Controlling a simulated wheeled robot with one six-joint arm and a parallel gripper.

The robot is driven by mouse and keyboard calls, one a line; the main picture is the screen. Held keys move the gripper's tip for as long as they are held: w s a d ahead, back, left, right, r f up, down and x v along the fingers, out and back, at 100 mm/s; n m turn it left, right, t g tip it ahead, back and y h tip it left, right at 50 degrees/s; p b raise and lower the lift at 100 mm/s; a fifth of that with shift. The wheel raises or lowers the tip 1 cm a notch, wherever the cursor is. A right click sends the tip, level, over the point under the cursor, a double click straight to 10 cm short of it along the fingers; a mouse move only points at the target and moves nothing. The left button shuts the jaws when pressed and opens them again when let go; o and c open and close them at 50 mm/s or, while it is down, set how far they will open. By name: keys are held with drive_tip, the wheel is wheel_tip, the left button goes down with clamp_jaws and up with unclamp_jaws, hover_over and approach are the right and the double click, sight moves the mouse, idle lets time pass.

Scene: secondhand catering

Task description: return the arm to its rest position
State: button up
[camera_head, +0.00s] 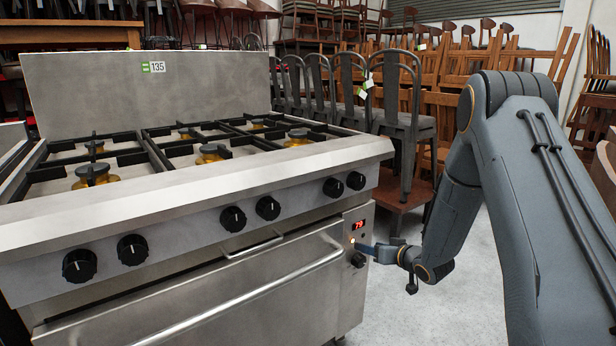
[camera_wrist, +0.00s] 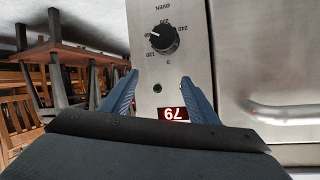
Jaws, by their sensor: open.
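My arm (camera_head: 530,180) reaches from the right side of the head view down toward the front of a steel range. My gripper (camera_head: 364,248) is at the range's right control panel (camera_head: 361,222), close to its face; I cannot tell if it touches. In the wrist view my gripper (camera_wrist: 158,82) has its two blue fingers spread apart with nothing between them but the panel behind. A small round indicator (camera_wrist: 157,88) shows between the fingers, with a red display (camera_wrist: 173,114) reading 79 near the right finger. The oven knob (camera_wrist: 163,38) is beyond the fingertips.
The range (camera_head: 190,190) fills the left, with several black knobs and a protruding oven door handle (camera_head: 250,297). Metal chairs (camera_head: 400,110) and stacked wooden chairs (camera_head: 440,75) stand behind. Bare grey floor (camera_head: 395,310) lies below my gripper, right of the range.

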drive_tip(key=s+a+r+g+h, duration=0.2)
drive_tip(key=s+a+r+g, duration=0.1)
drive_tip(key=s+r, duration=0.35)
drive_tip(key=s+a+r+g+h, duration=0.2)
drive_tip(key=s+a+r+h, duration=0.1)
drive_tip(key=s+r, duration=0.4)
drive_tip(key=s+a+r+g, duration=0.2)
drive_tip(key=s, duration=1)
drive_tip(key=s+a+r+n+g, duration=0.1)
drive_tip(key=s+a+r+g, duration=0.15)
drive_tip(key=s, duration=0.85)
drive_tip(key=s+a+r+g, duration=0.1)
drive_tip(key=s+g, duration=0.2)
drive_tip(key=s, duration=0.9)
drive_tip(key=d+r+m+p, duration=0.3)
drive_tip(key=d+r+p, duration=0.6)
drive_tip(key=p, duration=1.1)
wheel_tip(320, 180, up, 2)
drive_tip(key=shift+w+d+r, duration=0.1)
drive_tip(key=shift+w+d, duration=0.25)
drive_tip(key=shift+d, duration=0.05)
